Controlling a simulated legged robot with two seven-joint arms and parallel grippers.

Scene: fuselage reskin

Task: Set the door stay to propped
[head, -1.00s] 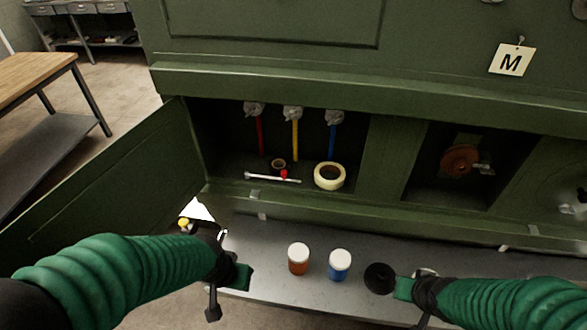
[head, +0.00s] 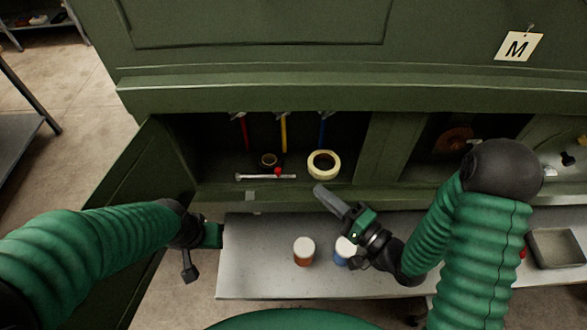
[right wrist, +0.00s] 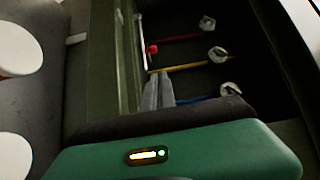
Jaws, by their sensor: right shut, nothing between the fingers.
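A thin silver bar (head: 252,177) with a red knob (head: 278,171) lies along the front of the open compartment; it looks like the door stay. The knob sits right of the bar's middle. The bar (right wrist: 140,40) and knob (right wrist: 152,48) also show in the right wrist view. The green door (head: 135,205) stands open at left. My right gripper (head: 319,189) is shut and empty, its tips just right of the bar's right end and seemingly apart from it. Its fingers (right wrist: 159,92) point towards the knob. My left gripper (head: 190,270) is low by the door; its jaws are unclear.
A cream tape roll (head: 323,165) and a small dark roll (head: 268,160) sit in the compartment, below hanging red, yellow and blue tools (head: 284,132). White-capped orange (head: 304,251) and blue (head: 342,252) jars stand on the grey shelf (head: 255,270), with a tray (head: 556,249) at right.

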